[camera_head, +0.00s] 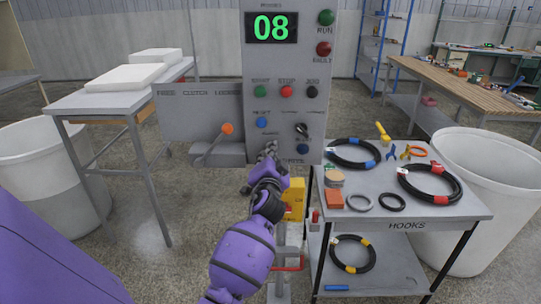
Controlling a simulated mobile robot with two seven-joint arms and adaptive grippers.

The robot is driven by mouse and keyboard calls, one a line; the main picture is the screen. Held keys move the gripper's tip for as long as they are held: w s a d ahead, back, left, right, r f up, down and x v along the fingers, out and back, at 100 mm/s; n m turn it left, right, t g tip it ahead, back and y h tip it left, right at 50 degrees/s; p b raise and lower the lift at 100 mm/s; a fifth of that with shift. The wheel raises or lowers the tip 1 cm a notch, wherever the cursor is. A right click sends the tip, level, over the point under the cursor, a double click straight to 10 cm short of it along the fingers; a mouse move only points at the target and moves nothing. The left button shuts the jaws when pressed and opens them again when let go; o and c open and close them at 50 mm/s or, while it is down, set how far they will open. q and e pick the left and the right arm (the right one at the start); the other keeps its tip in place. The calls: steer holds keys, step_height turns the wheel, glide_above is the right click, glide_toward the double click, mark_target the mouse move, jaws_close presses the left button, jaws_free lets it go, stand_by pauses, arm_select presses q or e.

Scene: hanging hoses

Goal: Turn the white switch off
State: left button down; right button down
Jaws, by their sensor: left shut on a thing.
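The grey control panel (287,85) stands upright in the middle, with a green "08" display at its top. My left gripper (268,150) is at the panel's lower left, just below a small label. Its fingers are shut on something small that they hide. No white switch shows clearly; one at that spot would be hidden by the fingers. A black rotary knob (302,129) with a pale mark is to the right of the gripper, apart from it. My right gripper is not in view.
An orange-tipped lever (227,129) sticks up left of the gripper. A grey cart (450,210) with hose rings stands at right. White bins (490,175) flank the scene. A yellow block (294,195) is below.

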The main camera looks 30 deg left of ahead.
arm_select(q)
steer(key=shift+n, duration=0.3)
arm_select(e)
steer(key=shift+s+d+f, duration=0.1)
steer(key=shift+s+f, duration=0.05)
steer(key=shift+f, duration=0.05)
arm_select(q)
steer(key=shift+n+b, duration=0.5)
steer(key=shift+n, duration=3.6)
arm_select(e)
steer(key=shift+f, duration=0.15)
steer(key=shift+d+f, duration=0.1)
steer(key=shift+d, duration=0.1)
arm_select(q)
steer(key=c, duration=1.8)
jaws_free()
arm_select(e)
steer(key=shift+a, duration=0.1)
